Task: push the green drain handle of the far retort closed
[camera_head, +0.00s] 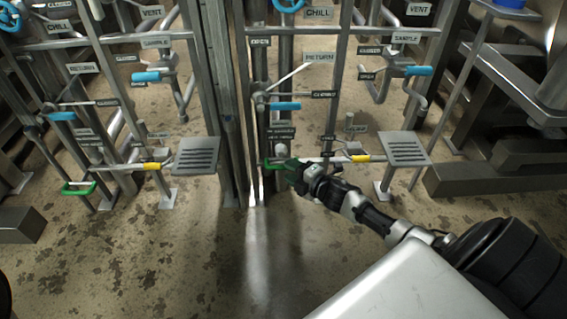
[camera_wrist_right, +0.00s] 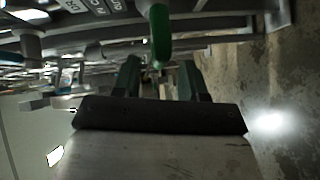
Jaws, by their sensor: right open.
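A green drain handle (camera_head: 272,166) is at the end of a low pipe on the right-hand pipe stand in the head view. My right gripper (camera_head: 292,168) is right at this handle, coming from the right. A second green handle (camera_head: 78,188) sits low on the left-hand stand, away from my gripper. My left gripper is not in view.
Blue valve handles (camera_head: 286,106) and labelled pipes rise above. Upright posts (camera_head: 228,100) stand left of the gripper. The floor (camera_head: 170,260) in front is clear.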

